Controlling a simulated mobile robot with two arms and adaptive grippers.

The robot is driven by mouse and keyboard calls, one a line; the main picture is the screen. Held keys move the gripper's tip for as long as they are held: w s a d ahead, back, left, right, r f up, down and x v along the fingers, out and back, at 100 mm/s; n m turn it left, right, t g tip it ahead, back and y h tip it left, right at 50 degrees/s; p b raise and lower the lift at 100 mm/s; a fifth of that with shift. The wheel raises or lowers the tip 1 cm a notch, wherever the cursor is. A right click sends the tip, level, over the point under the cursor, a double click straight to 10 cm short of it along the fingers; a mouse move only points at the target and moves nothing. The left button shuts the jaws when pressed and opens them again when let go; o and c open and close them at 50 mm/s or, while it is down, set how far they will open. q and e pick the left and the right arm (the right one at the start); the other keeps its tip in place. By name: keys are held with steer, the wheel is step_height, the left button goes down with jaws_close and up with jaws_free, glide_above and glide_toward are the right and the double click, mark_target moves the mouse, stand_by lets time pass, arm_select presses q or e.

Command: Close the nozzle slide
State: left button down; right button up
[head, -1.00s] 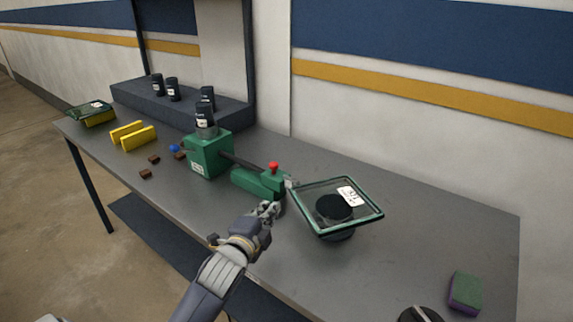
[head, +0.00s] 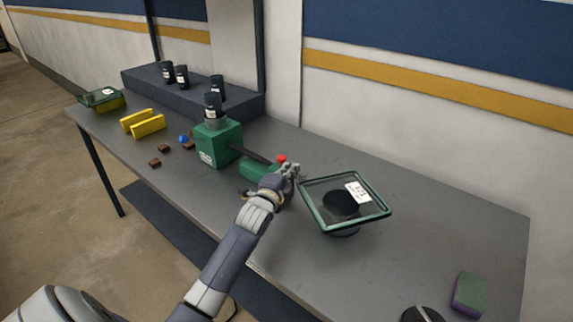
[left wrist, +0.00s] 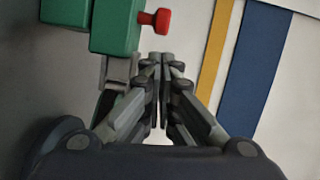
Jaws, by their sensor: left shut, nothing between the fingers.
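The green washer body (head: 217,143) stands on the table with a dark bar running right to a lower green block (head: 256,168). A red knob (head: 281,158) sits on that block. In the left wrist view the green block (left wrist: 115,27) and the red knob (left wrist: 155,20) are at the top, with a grey metal piece (left wrist: 116,70) just below the block. My left gripper (head: 292,170) is at the block's right end and hides part of it. Its fingertips (left wrist: 161,58) are together and empty, just right of the metal piece and below the knob. I cannot tell whether they touch. My right gripper is not in view.
A green-framed glass pane (head: 318,222) on a dark round stand is close to the right of my gripper. A sponge (head: 469,295) and a dark round object (head: 422,314) lie at the front right. Yellow blocks (head: 147,126) are at the left.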

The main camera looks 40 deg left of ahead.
arm_select(q)
steer(key=shift+w+a+f, duration=0.1)
steer(key=shift+w+a, duration=0.2)
steer(key=shift+a, duration=0.2)
steer(key=shift+w+a+f, duration=0.1)
steer(key=shift+w+a, duration=0.15)
steer(key=shift+a, duration=0.25)
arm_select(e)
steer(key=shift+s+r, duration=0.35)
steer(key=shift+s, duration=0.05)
arm_select(q)
steer(key=a, duration=0.5)
steer(key=shift+w+a, duration=0.2)
steer(key=shift+a, duration=0.55)
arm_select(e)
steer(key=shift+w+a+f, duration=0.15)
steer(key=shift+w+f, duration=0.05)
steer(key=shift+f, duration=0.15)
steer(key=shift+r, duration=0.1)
